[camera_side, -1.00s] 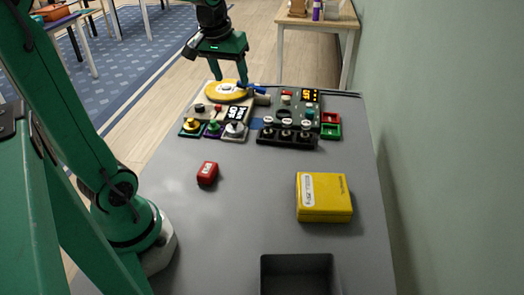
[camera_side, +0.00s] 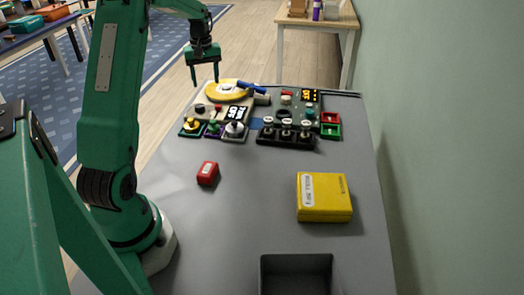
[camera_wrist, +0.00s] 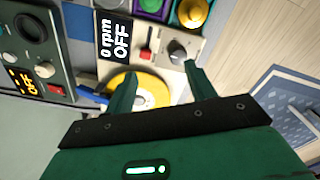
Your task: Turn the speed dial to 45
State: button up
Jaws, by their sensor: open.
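A yellow disc (camera_wrist: 148,88) lies next to the panel, partly behind my fingers. My gripper (camera_side: 204,83) is open and empty, above and to the left of the disc in the side view. In the wrist view its fingertips (camera_wrist: 158,75) are apart, with the knob beyond them.
A dark unit (camera_wrist: 30,40) with an orange display stands beside the panel. Yellow, green and grey knobs (camera_side: 236,129) and a black block of several knobs (camera_side: 287,140) sit nearer.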

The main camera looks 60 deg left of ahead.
aim_at(200, 105)
jog(key=shift+n, duration=0.7)
jog(key=a+f, duration=0.1)
jog(key=a, duration=0.1)
jog(key=s+a+f, duration=0.1)
jog(key=a+f, duration=0.1)
jog(key=shift+s+f, duration=0.15)
jog(key=shift+s, duration=0.05)
jog(key=shift+h, duration=0.3)
jog(key=shift+s+f, duration=0.2)
jog(key=shift+f, duration=3.65)
jog(key=shift+c, duration=0.4)
jog(key=c, duration=0.9)
